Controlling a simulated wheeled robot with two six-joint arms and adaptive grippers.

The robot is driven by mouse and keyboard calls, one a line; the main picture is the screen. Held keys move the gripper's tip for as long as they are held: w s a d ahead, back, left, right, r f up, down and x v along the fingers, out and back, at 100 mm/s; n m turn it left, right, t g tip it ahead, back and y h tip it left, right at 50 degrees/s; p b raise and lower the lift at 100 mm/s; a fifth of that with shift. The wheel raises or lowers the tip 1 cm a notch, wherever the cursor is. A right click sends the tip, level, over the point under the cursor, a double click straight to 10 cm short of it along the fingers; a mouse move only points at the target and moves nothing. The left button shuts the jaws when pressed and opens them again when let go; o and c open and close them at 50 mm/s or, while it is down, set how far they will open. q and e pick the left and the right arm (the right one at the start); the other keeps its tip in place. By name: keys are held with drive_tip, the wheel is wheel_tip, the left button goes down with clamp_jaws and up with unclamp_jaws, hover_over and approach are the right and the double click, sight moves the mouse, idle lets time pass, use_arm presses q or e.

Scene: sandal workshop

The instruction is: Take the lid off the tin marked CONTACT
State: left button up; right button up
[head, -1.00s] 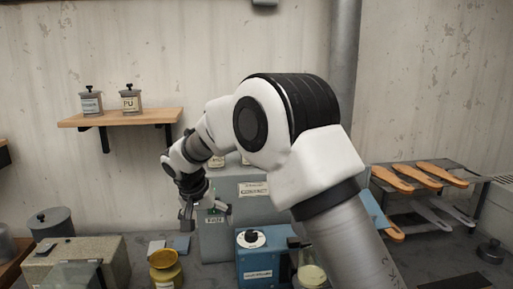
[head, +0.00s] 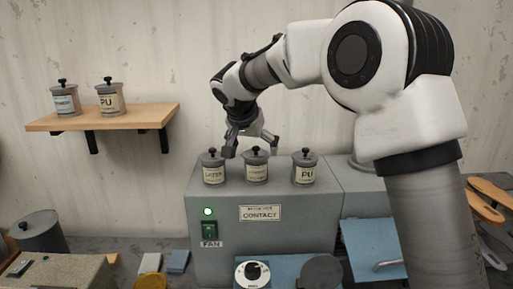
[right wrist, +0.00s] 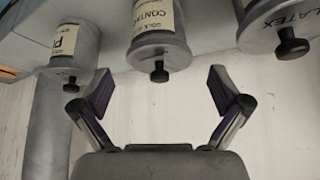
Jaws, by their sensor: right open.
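The tin marked CONTACT (right wrist: 153,22) is the middle of three grey lidded tins, and its label reads clearly in the right wrist view. In the head view this middle tin (head: 257,172) stands upright on a grey cabinet, its lid (right wrist: 160,55) on and its dark knob (right wrist: 159,75) on top. My right gripper (head: 252,147) is open and empty above it, fingers pointing down. In the right wrist view the knob lies between and beyond the spread fingertips (right wrist: 160,88), touching neither. My left gripper is not in view.
The LATEX tin (head: 213,174) stands left of it and the PU tin (head: 305,174) right, both close by. The grey cabinet (head: 295,238) has a CONTACT plate and a FAN switch (head: 210,231) with a green light. A wall shelf (head: 105,118) at left holds two more tins.

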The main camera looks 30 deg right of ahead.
drive_tip(key=shift+w+d+f, duration=0.25)
drive_tip(key=shift+d+f, duration=0.2)
drive_tip(key=shift+d, duration=0.05)
drive_tip(key=shift+s+a+r, duration=0.15)
drive_tip(key=shift+a, duration=0.1)
drive_tip(key=shift+c, duration=0.7)
drive_tip(key=shift+s+a+r, duration=0.2)
drive_tip(key=shift+a, duration=0.1)
drive_tip(key=c, duration=0.6)
drive_tip(key=shift+a, duration=0.2)
drive_tip(key=c, duration=0.5)
drive_tip(key=shift+d+f, duration=0.1)
clamp_jaws()
